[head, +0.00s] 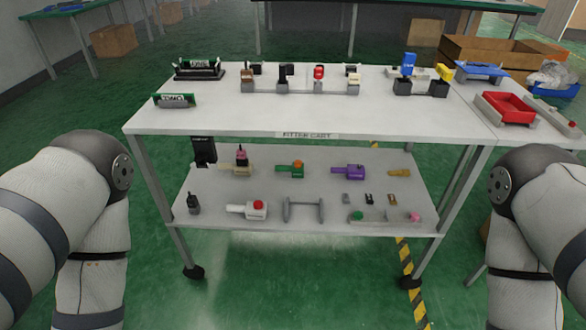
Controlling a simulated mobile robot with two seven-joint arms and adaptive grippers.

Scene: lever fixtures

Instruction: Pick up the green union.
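On the lower shelf of the cart sits a small green fitting (286,170) with an orange top, which looks like the green union. It lies between a tan fitting with a pink top (237,166) and a purple fitting (348,171). A smaller green round piece (357,216) is on a grey strip nearer the front right of that shelf. My arms show at the left and right edges, apart from the cart. Neither gripper is in the picture, so their fingers are hidden.
The white cart top (230,112) overhangs the lower shelf (270,225) and carries several lever fixtures. A white fitting with a red knob (256,209) and a grey handle-like stand (304,209) are in front of the green fitting. A red tray (509,107) is at right.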

